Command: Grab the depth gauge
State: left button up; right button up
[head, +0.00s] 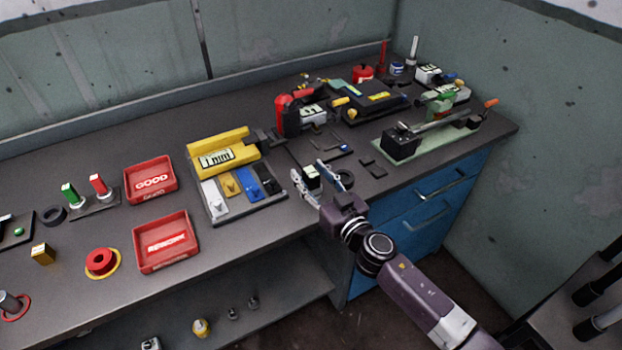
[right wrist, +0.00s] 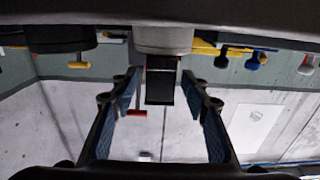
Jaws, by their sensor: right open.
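My right gripper (head: 318,178) is open above the front edge of the bench, its two fingers spread apart. A small block with a pale, marked face (head: 311,175) shows between the fingers; it seems to be the depth gauge, but I cannot be sure. In the right wrist view my blue-padded fingers (right wrist: 162,88) stand wide apart. A dark block (right wrist: 161,84) under a silvery round part (right wrist: 163,40) shows between them, with gaps on both sides. I cannot tell how near it is in depth. My left gripper is not in view.
A dark ring (head: 345,177) lies right of the fingers. Red GOOD (head: 151,198) and second red (head: 165,262) trays lie farther left. A green-based fixture (head: 440,140) stands at right.

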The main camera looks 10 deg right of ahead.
grip_shut()
jog(key=shift+r, duration=0.1)
dwell(0.3)
